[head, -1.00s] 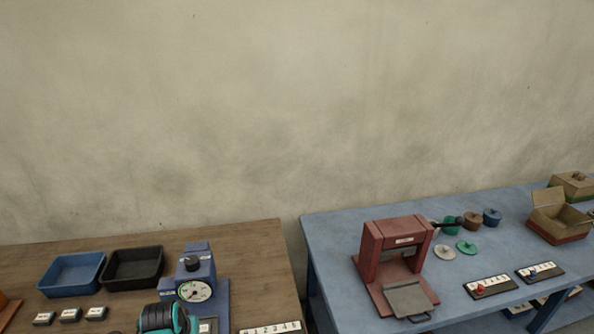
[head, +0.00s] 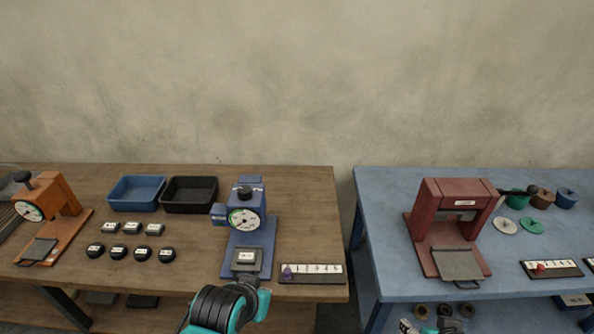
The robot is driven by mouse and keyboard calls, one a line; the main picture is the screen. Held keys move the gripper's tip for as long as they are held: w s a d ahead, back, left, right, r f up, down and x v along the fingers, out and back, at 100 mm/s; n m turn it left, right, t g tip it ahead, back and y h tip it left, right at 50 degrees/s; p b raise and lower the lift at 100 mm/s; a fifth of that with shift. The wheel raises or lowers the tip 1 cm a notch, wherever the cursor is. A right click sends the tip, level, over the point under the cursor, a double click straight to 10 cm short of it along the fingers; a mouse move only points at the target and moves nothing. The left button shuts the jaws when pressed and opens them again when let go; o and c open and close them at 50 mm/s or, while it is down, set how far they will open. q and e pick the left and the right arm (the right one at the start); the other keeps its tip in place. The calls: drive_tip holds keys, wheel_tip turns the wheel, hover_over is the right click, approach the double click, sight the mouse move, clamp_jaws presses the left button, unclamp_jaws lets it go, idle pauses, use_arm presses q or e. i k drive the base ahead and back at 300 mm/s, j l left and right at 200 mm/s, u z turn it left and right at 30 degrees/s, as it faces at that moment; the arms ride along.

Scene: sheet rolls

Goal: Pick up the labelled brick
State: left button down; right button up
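A grey brick with a white label (head: 247,258) appears to sit on the plate of the blue gauge press (head: 243,218) on the wooden table. Three more dark bricks with white labels (head: 132,228) stand in a row to the left, behind several round black pieces with labels (head: 119,254). My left gripper (head: 248,281), at the end of a black and teal arm, is just in front of the blue press plate. Its fingers are small and dark, and I cannot tell their opening or whether they touch the brick. Part of my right arm (head: 445,325) seems to show at the bottom edge; its fingers are not clear.
A blue tray (head: 136,207) and a black tray (head: 189,208) stand behind the bricks. An orange gauge press (head: 57,205) is at left. A numbered strip with a purple peg (head: 312,281) lies right of the blue press. A gap separates the blue table (head: 385,225) with a red press (head: 453,200).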

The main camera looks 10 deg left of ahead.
sight(243, 257)
drive_tip(key=k+j+u, duration=0.1)
drive_tip(key=u, duration=0.85)
drive_tip(key=i+j+z, duration=0.2)
drive_tip(key=z, duration=0.15)
drive_tip(key=i+j+z, duration=0.2)
drive_tip(key=z, duration=0.15)
drive_tip(key=i+j+z, duration=0.15)
drive_tip(key=j+z, duration=0.2)
